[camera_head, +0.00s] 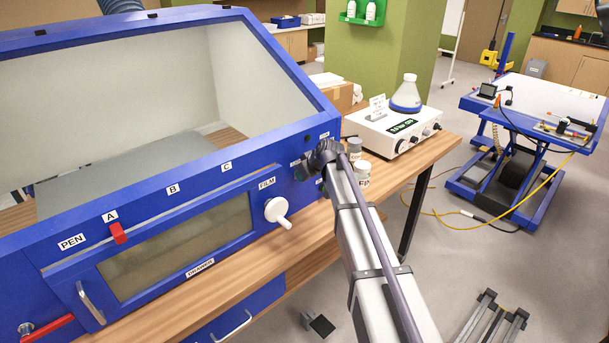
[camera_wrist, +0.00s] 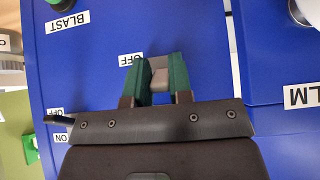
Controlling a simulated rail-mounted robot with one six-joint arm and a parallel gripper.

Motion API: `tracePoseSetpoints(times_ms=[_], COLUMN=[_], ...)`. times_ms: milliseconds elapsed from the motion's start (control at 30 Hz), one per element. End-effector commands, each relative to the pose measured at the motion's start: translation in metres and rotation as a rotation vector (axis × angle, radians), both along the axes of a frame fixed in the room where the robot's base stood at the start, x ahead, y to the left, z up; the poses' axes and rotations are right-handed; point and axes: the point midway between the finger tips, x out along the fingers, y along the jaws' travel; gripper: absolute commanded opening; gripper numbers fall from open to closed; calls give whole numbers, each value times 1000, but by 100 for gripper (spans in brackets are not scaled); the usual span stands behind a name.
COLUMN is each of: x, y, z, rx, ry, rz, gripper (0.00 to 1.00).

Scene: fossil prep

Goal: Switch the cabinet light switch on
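The blue cabinet (camera_head: 175,170) has its front panel along the left and middle of the head view. My gripper (camera_head: 311,165) is at the panel's right end, small and partly hidden by my arm. In the wrist view the two green fingers of my gripper (camera_wrist: 159,80) stand apart against the blue panel. A small grey-beige switch part (camera_wrist: 159,76) shows between them and seems to fill the gap; I cannot tell whether the fingers touch it. An upside-down OFF label (camera_wrist: 130,60) is beside it. Which switch this is cannot be read.
Another OFF label (camera_wrist: 56,112) and an ON label (camera_wrist: 62,138) are at the wrist view's left. A white knob (camera_head: 278,211) labelled FILM and a red slider (camera_head: 118,233) are on the panel. Jars (camera_head: 362,174) and a white instrument (camera_head: 393,128) stand to the right.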

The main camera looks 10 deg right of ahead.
Motion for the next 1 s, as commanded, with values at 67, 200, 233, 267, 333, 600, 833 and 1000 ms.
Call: tracePoseSetpoints(times_ms=[67,200,233,267,333,600,833,1000], x=[0,0,0,0,0,-6,-35,-55], y=[0,0,0,0,0,-3,-19,-32], z=[0,0,0,0,0,12,58,84], rx=[0,0,0,1,1,1,1,0], ry=[0,0,0,0,0,0,1,0], rz=[0,0,0,1,1,1,0,0], gripper=[28,41,44,45,45,45,45,45])
